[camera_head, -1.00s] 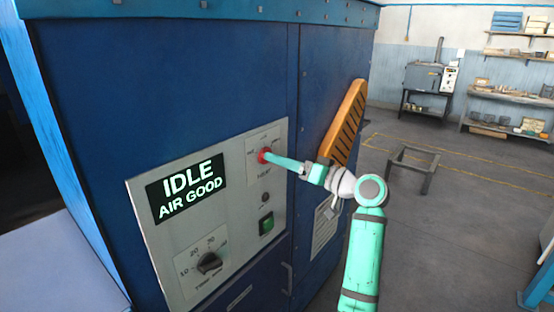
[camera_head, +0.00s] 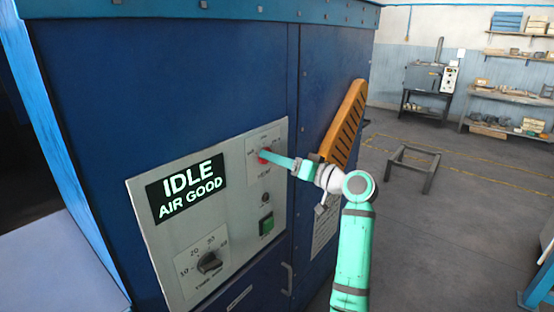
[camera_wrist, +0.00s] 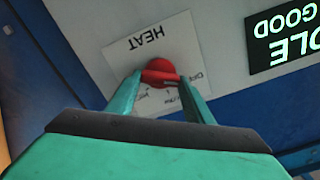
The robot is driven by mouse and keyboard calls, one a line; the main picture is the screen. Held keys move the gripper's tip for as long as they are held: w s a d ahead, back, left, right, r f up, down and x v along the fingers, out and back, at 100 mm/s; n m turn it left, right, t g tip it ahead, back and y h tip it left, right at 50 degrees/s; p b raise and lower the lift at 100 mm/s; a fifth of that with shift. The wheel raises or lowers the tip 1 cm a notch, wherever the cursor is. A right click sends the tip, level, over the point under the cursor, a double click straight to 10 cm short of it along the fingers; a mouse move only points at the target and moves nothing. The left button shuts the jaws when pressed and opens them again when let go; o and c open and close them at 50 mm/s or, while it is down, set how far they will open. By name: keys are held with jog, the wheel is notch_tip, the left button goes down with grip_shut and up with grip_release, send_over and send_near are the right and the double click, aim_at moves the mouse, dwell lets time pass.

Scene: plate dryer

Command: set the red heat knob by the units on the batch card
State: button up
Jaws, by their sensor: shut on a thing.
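The red heat knob (camera_wrist: 160,72) sits on a white plate marked HEAT (camera_wrist: 148,42) on the dryer's grey panel. In the head view only a bit of the red knob (camera_head: 263,155) shows beside my fingers. My gripper (camera_wrist: 158,88) is shut on the knob, with a finger on each side of it. The plate's setting marks are partly covered by the fingers, so I cannot tell the knob's setting. A display (camera_head: 186,189) reads IDLE, AIR GOOD. A white sheet (camera_head: 325,228) with small print hangs on the right-hand door, partly behind my arm; I cannot read it.
Below the heat knob are a green button (camera_head: 266,225) and a black timer-like knob (camera_head: 209,263). An orange slotted part (camera_head: 349,122) juts from the cabinet's right side near my arm. A low metal stand (camera_head: 412,165) is on the open floor to the right.

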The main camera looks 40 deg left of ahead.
jog(key=shift+w+m, duration=0.1)
jog(key=shift+m, duration=0.2)
jog(key=m, duration=1.1)
jog(key=shift+w+f, duration=0.1)
jog(key=shift+w, duration=0.05)
dwell(0.5)
jog(key=o, duration=1.1)
jog(key=shift+c, duration=0.2)
jog(key=shift+d, duration=0.1)
